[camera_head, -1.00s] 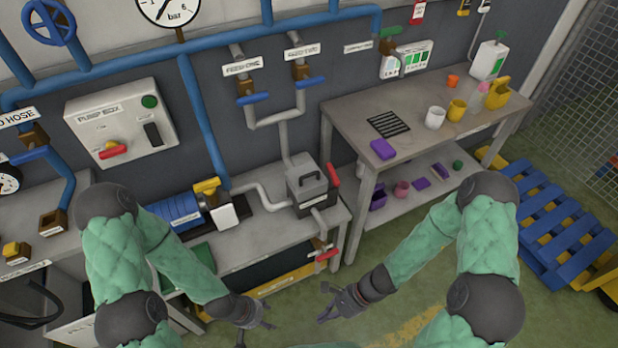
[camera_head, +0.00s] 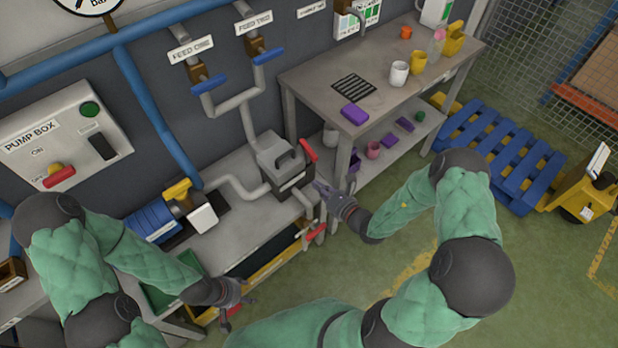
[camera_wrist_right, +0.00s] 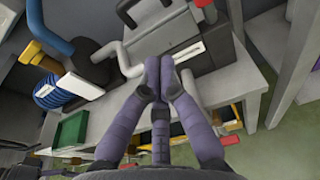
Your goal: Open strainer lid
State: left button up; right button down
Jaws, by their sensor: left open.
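The strainer also shows in the right wrist view (camera_wrist_right: 205,78), just beyond the fingers. In the right wrist view two fingertips (camera_wrist_right: 160,66) lie side by side. My left gripper (camera_head: 243,299) is open and empty, low in front of the bench.
A blue pump (camera_head: 150,222) sits on the bench left of the strainer, joined by a grey pipe. A pipe with a red valve handle (camera_head: 315,232) hangs off the bench's front. A worktable (camera_head: 310,85) with cups stands to the right. Green floor is open in front.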

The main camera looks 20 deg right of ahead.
aim_at(294, 167)
jog(key=b+x, duration=0.2)
jog(key=x, duration=0.6)
jog(key=shift+s+a, duration=0.1)
jog(key=shift+w+a+r+b, duration=0.3)
jog(key=shift+w+r, duration=0.3)
jog(key=shift+w, duration=0.25)
jog(key=shift+w+a+r+b, duration=0.25)
jog(key=shift+w+r, duration=0.35)
jog(key=shift+w, duration=0.25)
